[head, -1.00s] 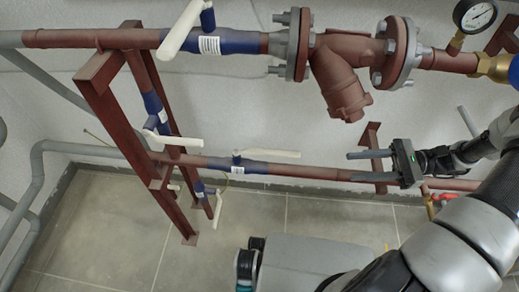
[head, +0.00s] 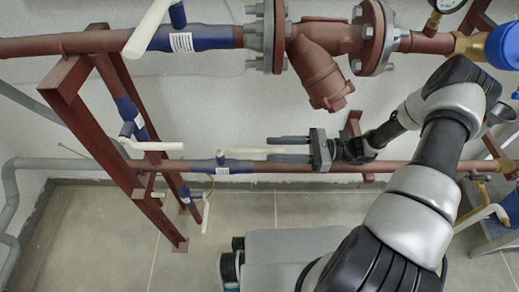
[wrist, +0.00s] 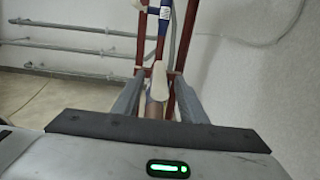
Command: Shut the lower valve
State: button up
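The lower valve is a blue body (head: 228,168) on the lower horizontal red-brown pipe (head: 315,169). Its white lever handle (head: 243,150) points right, along the pipe. My gripper (head: 268,148) comes from the right with its two grey fingers apart and pointing left. In the head view the free end of the handle lies between the fingertips. In the wrist view the handle (wrist: 158,80) shows between the open fingers, with space on both sides. Whether a finger touches it cannot be told.
A larger upper pipe (head: 80,44) carries another blue valve with a white handle (head: 150,25) and a flanged strainer (head: 318,70). A red steel frame (head: 100,135) stands left, with a white-handled valve (head: 155,146). A grey wall is close behind the pipes.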

aim_at(260, 148)
jog(key=shift+w+a, duration=0.1)
jog(key=shift+a, duration=2.6)
grip_shut()
